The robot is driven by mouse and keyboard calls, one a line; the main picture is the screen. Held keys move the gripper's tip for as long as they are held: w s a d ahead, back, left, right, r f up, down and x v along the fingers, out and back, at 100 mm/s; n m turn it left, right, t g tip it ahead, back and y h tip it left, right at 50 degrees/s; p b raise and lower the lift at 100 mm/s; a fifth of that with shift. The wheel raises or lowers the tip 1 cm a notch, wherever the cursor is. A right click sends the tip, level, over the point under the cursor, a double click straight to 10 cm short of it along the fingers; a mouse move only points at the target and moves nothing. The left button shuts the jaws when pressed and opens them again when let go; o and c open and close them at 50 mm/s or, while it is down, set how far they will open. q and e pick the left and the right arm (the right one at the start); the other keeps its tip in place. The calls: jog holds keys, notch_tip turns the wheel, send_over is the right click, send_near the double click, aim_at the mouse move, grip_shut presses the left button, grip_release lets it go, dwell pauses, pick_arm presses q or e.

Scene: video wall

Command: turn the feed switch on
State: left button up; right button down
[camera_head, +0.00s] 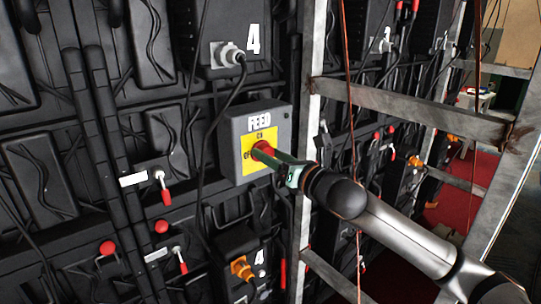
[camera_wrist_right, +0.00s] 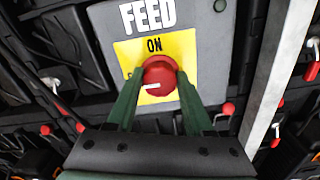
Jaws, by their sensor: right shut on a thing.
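The feed switch is a grey box (camera_head: 284,128) marked FEED with a yellow plate (camera_head: 247,170) and a red knob (camera_head: 262,147) in it. In the right wrist view the red knob (camera_wrist_right: 159,72) sits below the word ON on the yellow plate (camera_wrist_right: 128,51). Its white mark lies nearly level and points left; in the head view the partly covered off label is at the left. My right gripper (camera_head: 266,154) is shut on the knob, with one green finger on each side. It also shows in the right wrist view (camera_wrist_right: 158,78). My left gripper is out of view.
A metal frame bar (camera_head: 400,107) and upright post (camera_head: 309,80) stand close to my right arm. A black cable (camera_head: 207,150) hangs left of the box. An orange connector (camera_head: 242,268) is below it. Small red-tipped levers (camera_head: 163,188) are at left.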

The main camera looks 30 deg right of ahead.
jog(key=shift+m, duration=0.3)
jog(key=m+p, duration=0.2)
jog(key=m, duration=0.1)
jog(key=shift+r+p, duration=0.15)
jog(key=shift+p, duration=0.15)
jog(key=m+p, duration=0.3)
jog(key=m, duration=0.3)
jog(key=shift+d+m, duration=0.1)
jog(key=shift+m, duration=0.3)
jog(key=shift+f+m+p, duration=0.2)
jog(key=shift+m+p, duration=0.8)
jog(key=shift+m, duration=0.85)
jog(key=shift+f+m+p, duration=0.15)
jog(key=shift+m+p, duration=0.8)
jog(key=shift+m, duration=1.2)
jog(key=shift+c, duration=1.4)
grip_release()
